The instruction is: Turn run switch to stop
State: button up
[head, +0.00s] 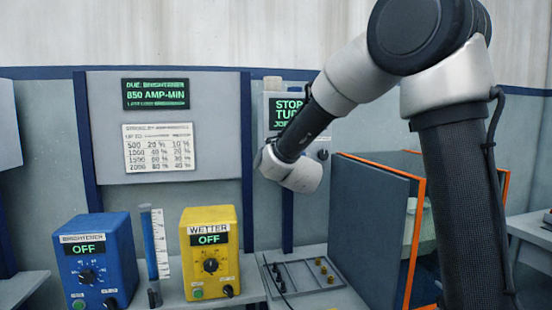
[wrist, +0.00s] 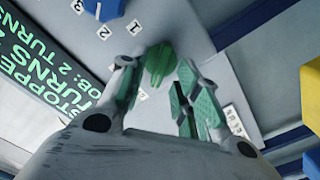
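A green knob (wrist: 159,62) sits on the grey panel in the wrist view, with small number labels near it; I take it to be the run switch, but its own label is not readable. My gripper (wrist: 158,84) has green-padded fingers standing on either side of this knob, open, with gaps showing. Contact with the knob cannot be confirmed. The panel's display (wrist: 50,70) shows green text starting "STOPPE", with "2 TURNS" below. In the head view the display (head: 286,112) is partly covered by my arm, and my gripper and the green knob are hidden behind the wrist.
A blue knob (wrist: 104,8) with number labels is near the green one. In the head view, a blue brightener box (head: 97,262) and a yellow wetter box (head: 210,255) both read OFF. An orange-edged partition (head: 370,225) stands right of the panel, close to my arm.

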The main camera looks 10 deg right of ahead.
jog(key=s, duration=1)
jog(key=shift+s, duration=0.3)
